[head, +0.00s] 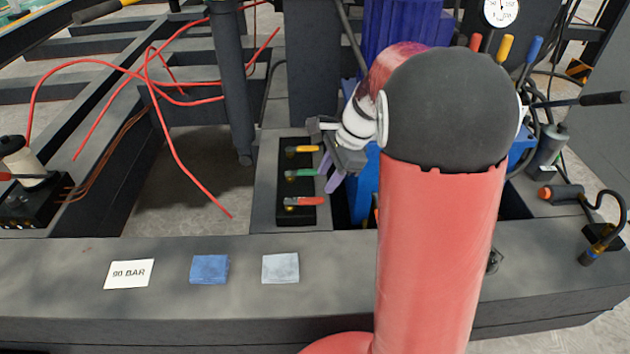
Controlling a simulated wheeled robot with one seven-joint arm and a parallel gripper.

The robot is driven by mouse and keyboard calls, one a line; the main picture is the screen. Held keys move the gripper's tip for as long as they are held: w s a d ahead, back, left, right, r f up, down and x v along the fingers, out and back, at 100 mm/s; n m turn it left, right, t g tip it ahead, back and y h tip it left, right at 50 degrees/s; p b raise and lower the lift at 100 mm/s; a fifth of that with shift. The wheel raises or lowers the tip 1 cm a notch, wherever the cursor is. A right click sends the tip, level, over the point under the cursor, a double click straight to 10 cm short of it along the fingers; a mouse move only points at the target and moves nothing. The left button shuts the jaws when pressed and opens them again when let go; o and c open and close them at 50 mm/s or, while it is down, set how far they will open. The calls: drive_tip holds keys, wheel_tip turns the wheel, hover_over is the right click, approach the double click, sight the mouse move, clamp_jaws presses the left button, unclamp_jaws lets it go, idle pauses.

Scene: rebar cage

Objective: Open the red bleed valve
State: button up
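The red bleed valve (308,201) is the nearest of three small lever valves on a black panel (290,217). Its red lever points to the right in the picture, from a brass body at its left. My gripper (328,172) hangs just right of the panel, near the right end of the green lever and a little behind the red one. Its purple-grey fingers point down and no held object shows. The gap between them is too small to judge, and I cannot tell whether they touch a lever. My arm hides the area to the right.
A green-lever valve (302,173) and a yellow-lever valve (303,150) sit behind the red one. A "90 BAR" card (129,274), a blue cloth (209,269) and a grey cloth (281,268) lie on the front ledge. Red hoses (180,155) lie left; a gauge (502,11) stands behind.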

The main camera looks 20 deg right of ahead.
sight(313, 200)
drive_tip(key=w+f+m, duration=0.1)
drive_tip(key=f, duration=0.2)
drive_tip(key=w+a+f+m+b, duration=0.1)
drive_tip(key=w+f, duration=0.1)
drive_tip(key=f, duration=0.2)
drive_tip(key=w+f+m, duration=0.1)
drive_tip(key=f, duration=0.3)
drive_tip(key=shift+w+a+b, duration=0.25)
drive_tip(key=shift+w+b, duration=0.05)
drive_tip(key=shift+w, duration=0.1)
clamp_jaws()
